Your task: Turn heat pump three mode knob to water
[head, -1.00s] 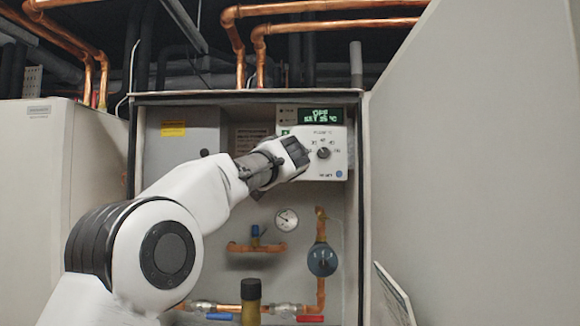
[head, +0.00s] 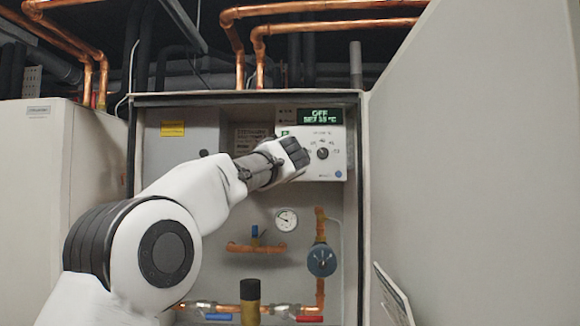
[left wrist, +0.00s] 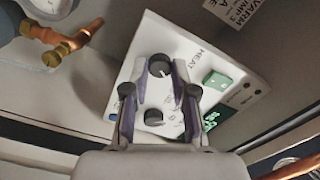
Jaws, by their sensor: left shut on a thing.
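The white control panel (head: 330,172) hangs at the upper right inside the open cabinet. Its green display (head: 311,116) reads OFF and a set temperature. My left gripper (head: 300,152) is at the panel's left part and hides the mode knob in the head view. In the left wrist view the mode knob (left wrist: 160,65) is a dark round knob with the label HEAT (left wrist: 199,56) beside it. My left gripper (left wrist: 162,70) is shut on it, one finger on each side. A second dark knob, for temperature (head: 322,153), is free to the right. My right gripper is not in view.
The cabinet's open door (head: 470,170) stands along the right. A gauge (head: 286,220), copper pipes and a blue round device (head: 321,260) sit below the panel. Another grey unit (head: 60,190) stands at the left.

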